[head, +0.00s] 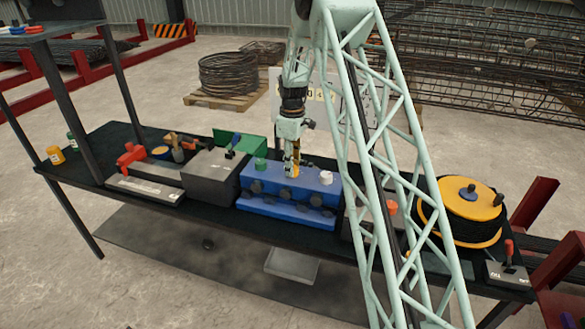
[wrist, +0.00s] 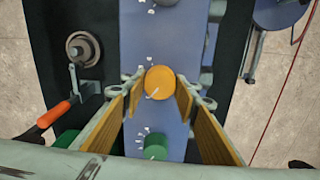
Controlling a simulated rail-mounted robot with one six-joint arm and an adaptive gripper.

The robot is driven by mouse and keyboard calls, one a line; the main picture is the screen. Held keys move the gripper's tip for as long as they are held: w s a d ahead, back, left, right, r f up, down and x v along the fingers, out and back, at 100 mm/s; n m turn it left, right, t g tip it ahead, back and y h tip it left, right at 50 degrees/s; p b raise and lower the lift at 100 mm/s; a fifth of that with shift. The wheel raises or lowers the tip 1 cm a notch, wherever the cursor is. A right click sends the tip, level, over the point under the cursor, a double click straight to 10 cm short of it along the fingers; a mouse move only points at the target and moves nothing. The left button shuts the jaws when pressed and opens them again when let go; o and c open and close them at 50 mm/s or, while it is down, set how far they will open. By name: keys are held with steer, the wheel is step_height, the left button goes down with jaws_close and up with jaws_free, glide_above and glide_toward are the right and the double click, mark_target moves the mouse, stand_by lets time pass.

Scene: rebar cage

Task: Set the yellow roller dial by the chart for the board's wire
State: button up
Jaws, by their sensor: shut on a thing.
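The yellow roller dial (head: 294,171) stands on top of the blue machine (head: 262,204) between a green dial (head: 261,163) and a pale dial (head: 326,177). In the wrist view the yellow dial (wrist: 160,80) sits between the fingertips of my gripper (wrist: 164,86), which is shut on it. A white mark on its top points to the lower left. Small white marks surround it on the blue face. My gripper (head: 292,168) reaches down from above in the head view. A white board (head: 320,110) with yellow tags stands behind, partly hidden by my arm; its writing is too small to read.
A grey box (head: 213,177) and red-handled tools (head: 131,156) stand left of the machine on the dark table. A yellow spool (head: 463,205) stands at the right. The green dial (wrist: 155,146) is close to my fingers in the wrist view.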

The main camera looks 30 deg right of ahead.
steer(key=m+b, duration=0.2)
steer(key=m, duration=0.3)
steer(key=m+b, duration=0.1)
steer(key=m, duration=0.4)
steer(key=m+b, duration=0.1)
steer(key=m, duration=0.5)
steer(key=shift+m, duration=0.4)
stand_by(0.5)
steer(key=o, duration=0.8)
steer(key=shift+o, duration=0.2)
steer(key=shift+r, duration=0.1)
step_height(320, 180, up, 12)
stand_by(0.4)
